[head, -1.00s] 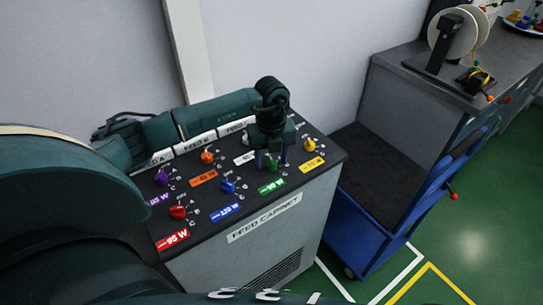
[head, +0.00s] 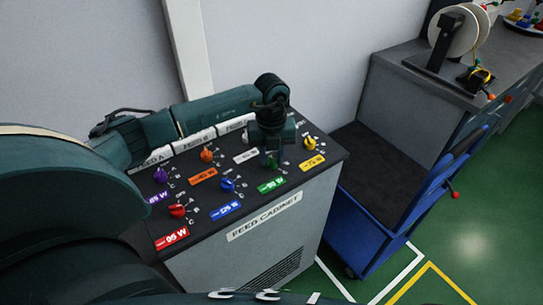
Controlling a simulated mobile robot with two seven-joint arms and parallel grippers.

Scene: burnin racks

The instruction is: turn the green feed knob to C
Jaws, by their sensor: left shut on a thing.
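The feed cabinet (head: 264,217) stands at the centre of the head view, its dark top carrying several coloured knobs. My left gripper (head: 271,157) reaches in from behind the top and points down, shut on the green feed knob (head: 271,163). The fingers cover most of the knob, so its pointer and the letters close to it cannot be read. A green label (head: 271,186) lies in front of it. My right gripper is not in view.
Close by are the yellow knob (head: 310,142), blue knob (head: 228,184), orange knob (head: 207,155), red knob (head: 177,210) and purple knob (head: 160,175). A blue cart (head: 350,230) stands right of the cabinet. A grey bench (head: 407,95) with a spool stands behind it.

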